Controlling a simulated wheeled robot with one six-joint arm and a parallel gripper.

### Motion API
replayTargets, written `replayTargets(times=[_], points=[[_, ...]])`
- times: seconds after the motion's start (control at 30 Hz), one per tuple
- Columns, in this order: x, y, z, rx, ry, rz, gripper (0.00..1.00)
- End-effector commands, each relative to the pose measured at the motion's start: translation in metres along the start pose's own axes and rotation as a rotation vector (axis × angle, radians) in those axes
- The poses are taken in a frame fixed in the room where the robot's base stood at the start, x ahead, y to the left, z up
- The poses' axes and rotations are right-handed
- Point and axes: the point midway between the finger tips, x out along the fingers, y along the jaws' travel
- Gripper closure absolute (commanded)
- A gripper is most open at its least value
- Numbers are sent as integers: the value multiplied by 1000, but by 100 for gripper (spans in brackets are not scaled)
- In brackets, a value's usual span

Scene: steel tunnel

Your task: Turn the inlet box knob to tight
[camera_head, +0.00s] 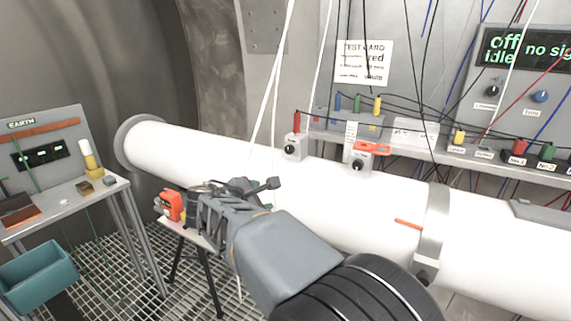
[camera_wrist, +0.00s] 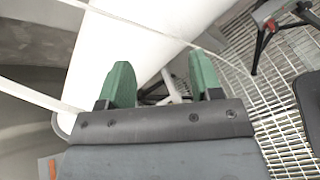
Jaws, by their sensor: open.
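Two small grey boxes sit on top of the big white pipe (camera_head: 230,160). The left box (camera_head: 292,146) has a dark knob and a red plug on top. The right box (camera_head: 360,160) has a black knob and an orange-red piece above it. I cannot read a label telling which is the inlet box, nor the knob settings. My gripper (camera_head: 235,190) is in front of the pipe, lower left of both boxes and apart from them. In the wrist view, its green fingers (camera_wrist: 162,80) are spread with nothing held. Neither box shows there.
A panel (camera_head: 530,80) with knobs and coloured sockets stands behind the pipe at right. Cables hang in front of it. A bench (camera_head: 65,200) with a teal bin (camera_head: 38,275) is at left. A small stand with an orange device (camera_head: 172,206) is near my gripper. The floor is grating.

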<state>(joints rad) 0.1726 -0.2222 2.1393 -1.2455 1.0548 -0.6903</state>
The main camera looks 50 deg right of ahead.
Motion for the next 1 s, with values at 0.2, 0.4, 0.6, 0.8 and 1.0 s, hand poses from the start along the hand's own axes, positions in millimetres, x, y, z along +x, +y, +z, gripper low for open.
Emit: replayTargets(times=[0.2, 0.4, 0.6, 0.8, 1.0], points=[[30, 44, 18, -355, -275, 142, 41], [40, 64, 28, -495, -393, 183, 41], [64, 75, 40, -515, -410, 187, 41], [100, 86, 53, -513, -408, 187, 41], [131, 96, 64, -512, -406, 188, 41]])
